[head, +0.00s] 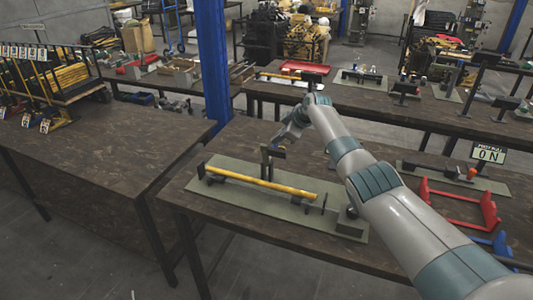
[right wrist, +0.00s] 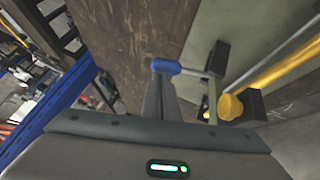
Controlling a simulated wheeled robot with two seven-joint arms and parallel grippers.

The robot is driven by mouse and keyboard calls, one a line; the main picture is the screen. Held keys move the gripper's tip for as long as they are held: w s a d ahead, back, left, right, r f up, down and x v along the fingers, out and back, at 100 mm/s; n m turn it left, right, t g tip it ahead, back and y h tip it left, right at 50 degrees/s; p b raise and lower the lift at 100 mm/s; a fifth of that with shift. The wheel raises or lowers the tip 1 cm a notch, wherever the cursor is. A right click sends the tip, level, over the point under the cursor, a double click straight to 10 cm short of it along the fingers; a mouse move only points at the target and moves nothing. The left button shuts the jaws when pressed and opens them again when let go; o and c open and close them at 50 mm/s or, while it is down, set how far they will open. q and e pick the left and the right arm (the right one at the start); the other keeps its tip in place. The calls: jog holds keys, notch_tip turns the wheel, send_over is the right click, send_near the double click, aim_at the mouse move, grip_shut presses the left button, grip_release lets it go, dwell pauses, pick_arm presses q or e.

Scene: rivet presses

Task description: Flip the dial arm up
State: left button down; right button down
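The dial arm is a thin rod with a blue tip (right wrist: 166,66) in the right wrist view. It runs roughly level to a dark block (right wrist: 218,58) on an upright post. In the head view this post (head: 266,160) stands by the yellow bar on the green plate. My right gripper (head: 281,140) is just behind and above the post. In the right wrist view its fingers (right wrist: 158,84) look closed together, their ends right by the blue tip. I cannot tell whether they touch it. My left gripper is not in view.
The green plate (head: 225,205) carries a long yellow bar (head: 262,183) on dark supports. Red brackets (head: 455,212) and a sign (head: 488,153) reading ON are at the right. A blue column (head: 214,65) stands behind. The left table's near top (head: 100,160) is clear.

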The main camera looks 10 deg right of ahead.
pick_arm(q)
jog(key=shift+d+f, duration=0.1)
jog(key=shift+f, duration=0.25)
pick_arm(e)
jog(key=shift+d+f, duration=0.15)
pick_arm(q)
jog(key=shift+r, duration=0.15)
